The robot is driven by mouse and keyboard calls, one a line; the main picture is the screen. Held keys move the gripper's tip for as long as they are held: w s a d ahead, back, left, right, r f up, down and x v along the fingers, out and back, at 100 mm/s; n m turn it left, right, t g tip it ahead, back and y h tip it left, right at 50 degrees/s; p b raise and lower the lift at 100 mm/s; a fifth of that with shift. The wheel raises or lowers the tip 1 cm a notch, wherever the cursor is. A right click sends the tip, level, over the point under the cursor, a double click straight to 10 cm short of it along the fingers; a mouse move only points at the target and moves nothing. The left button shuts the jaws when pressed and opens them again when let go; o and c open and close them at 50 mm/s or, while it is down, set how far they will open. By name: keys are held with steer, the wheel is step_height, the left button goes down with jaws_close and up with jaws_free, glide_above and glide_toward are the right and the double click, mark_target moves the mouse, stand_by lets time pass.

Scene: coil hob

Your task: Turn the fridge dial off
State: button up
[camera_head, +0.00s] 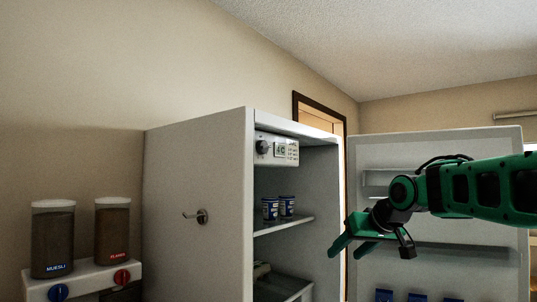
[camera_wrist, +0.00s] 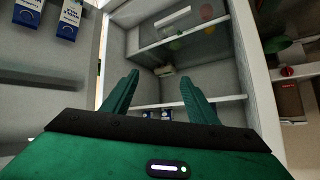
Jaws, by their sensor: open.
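The fridge (camera_head: 198,190) stands open, its door (camera_head: 440,160) swung out to the right. The fridge dial (camera_head: 263,147) is a dark round knob on the white control panel (camera_head: 286,152) at the top inside. Its pointer position is too small to read. My gripper (camera_head: 370,250) is open and empty in front of the door and to the right of the fridge opening, lower than the dial and apart from it. In the wrist view my gripper's two green fingers (camera_wrist: 158,90) point into the fridge interior (camera_wrist: 185,65); I cannot make out the dial there.
Blue and white cups (camera_head: 270,208) stand on a fridge shelf (camera_head: 285,225). A drawer (camera_head: 285,286) lies below. A hook (camera_head: 199,216) sticks out of the fridge's side. Muesli (camera_head: 53,240) and flakes (camera_head: 112,228) dispensers stand at left. Door racks (camera_head: 430,248) are near my arm.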

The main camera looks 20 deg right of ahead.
steer(key=w+a+r+n+t+y, duration=0.2)
steer(key=w+r, duration=0.2)
steer(key=r, duration=0.3)
steer(key=w+a+r+n+t+y, duration=0.1)
steer(key=w+a+r, duration=0.1)
steer(key=w+r, duration=0.35)
steer(key=n+t+y, duration=0.2)
steer(key=n+y, duration=0.3)
steer(key=y, duration=0.2)
glide_toward(268, 148)
steer(key=x, duration=0.9)
steer(key=shift+a, duration=0.15)
steer(key=c, duration=1)
